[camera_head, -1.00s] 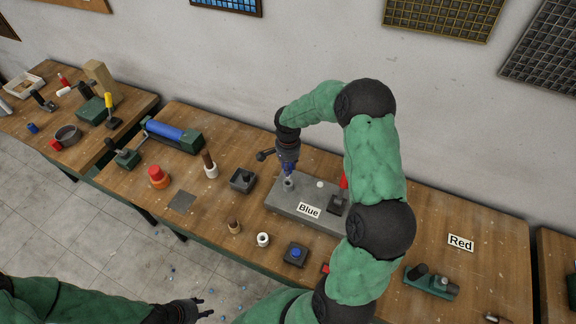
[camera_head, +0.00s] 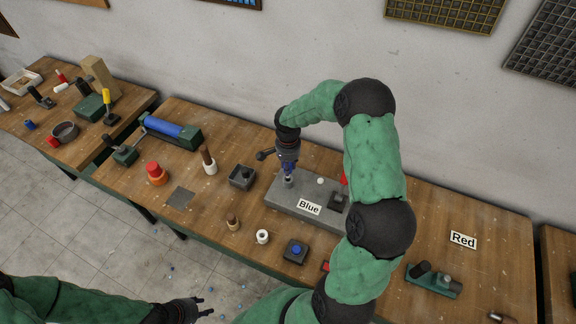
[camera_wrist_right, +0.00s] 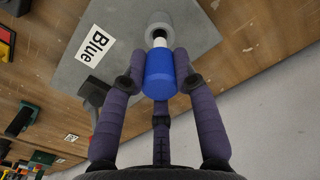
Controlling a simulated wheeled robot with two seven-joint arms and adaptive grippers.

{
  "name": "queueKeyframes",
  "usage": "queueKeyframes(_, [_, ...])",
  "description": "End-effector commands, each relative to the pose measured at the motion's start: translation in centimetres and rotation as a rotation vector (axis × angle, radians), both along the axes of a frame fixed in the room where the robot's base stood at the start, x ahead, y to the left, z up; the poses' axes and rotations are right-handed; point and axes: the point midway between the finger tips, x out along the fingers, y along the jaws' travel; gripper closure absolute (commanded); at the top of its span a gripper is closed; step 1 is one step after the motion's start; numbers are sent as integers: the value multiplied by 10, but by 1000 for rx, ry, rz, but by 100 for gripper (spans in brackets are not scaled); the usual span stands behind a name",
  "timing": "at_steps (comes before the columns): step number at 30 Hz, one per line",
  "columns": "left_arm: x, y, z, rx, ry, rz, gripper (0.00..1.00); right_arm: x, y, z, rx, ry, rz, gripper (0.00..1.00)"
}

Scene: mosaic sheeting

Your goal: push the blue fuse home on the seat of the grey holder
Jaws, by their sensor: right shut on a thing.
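The grey holder (camera_head: 285,197) is a flat block with a "Blue" label on the workbench, in the middle of the head view. Its round seat (camera_wrist_right: 157,24) shows at the top of the right wrist view. My right gripper (camera_head: 288,171) is shut on the blue fuse (camera_wrist_right: 160,76), just above the seat. The fuse's white tip (camera_wrist_right: 159,42) points at the seat; whether it has entered the hole I cannot tell. My left gripper (camera_head: 203,309) hangs empty and open over the floor, in front of the bench.
Several things stand on the bench: a red button (camera_head: 155,172), a dark square box (camera_head: 242,177), a blue roller (camera_head: 173,129) and a box with a blue button (camera_head: 295,250). A "Red" label (camera_head: 463,240) lies to the right. Bare wood lies between them.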

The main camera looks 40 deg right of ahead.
Motion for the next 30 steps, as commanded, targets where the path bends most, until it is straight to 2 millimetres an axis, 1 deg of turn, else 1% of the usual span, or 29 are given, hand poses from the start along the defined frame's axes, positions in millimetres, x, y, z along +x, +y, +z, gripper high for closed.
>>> queueKeyframes(6, [0,0,-5,0,0,0,60,0,0,-1,0,-1,0,100])
queueKeyframes(22, [0,0,-5,0,0,0,60,0,0,0,0,0,0,100])
queueKeyframes(30, [0,0,-10,0,0,0,60,0,0,-1,0,0,0,100])
